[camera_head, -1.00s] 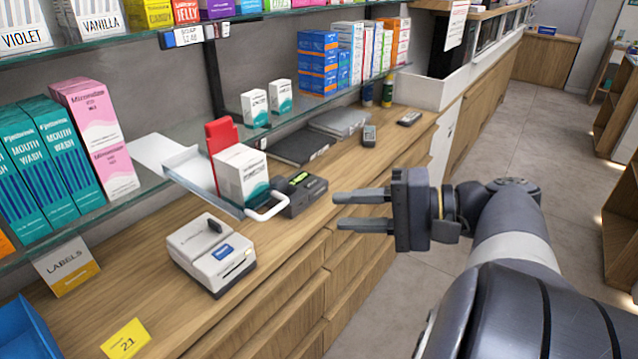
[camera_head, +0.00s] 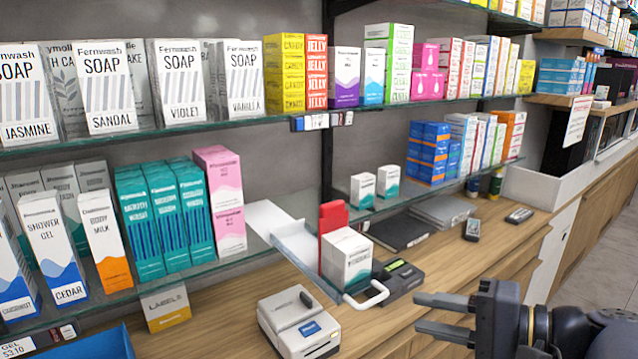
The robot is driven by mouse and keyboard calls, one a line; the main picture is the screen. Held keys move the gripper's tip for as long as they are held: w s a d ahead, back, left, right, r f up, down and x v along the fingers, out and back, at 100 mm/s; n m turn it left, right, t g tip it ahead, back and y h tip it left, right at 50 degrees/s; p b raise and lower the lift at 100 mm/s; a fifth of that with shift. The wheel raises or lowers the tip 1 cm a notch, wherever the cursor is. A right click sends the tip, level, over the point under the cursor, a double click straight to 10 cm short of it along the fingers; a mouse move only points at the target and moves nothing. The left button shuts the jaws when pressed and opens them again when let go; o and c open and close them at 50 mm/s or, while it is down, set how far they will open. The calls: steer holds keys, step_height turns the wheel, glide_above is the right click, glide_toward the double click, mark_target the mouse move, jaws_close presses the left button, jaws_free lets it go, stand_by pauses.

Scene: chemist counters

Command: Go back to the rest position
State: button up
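My gripper (camera_head: 447,316) is at the lower right of the head view, in front of the counter's front edge. Its two fingers point left and stand apart, with nothing between them. The rest of my arm runs off the lower right corner.
A label printer (camera_head: 299,322) and a black card terminal (camera_head: 397,279) sit on the wooden counter (camera_head: 440,262). Glass shelves (camera_head: 238,123) with several product boxes line the wall. A blue bin (camera_head: 100,345) is at the lower left. The floor (camera_head: 598,262) at right is clear.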

mark_target(376, 302)
steer(key=shift+p+x, duration=0.3)
steer(key=shift+x, duration=3.35)
steer(key=shift+r, duration=0.1)
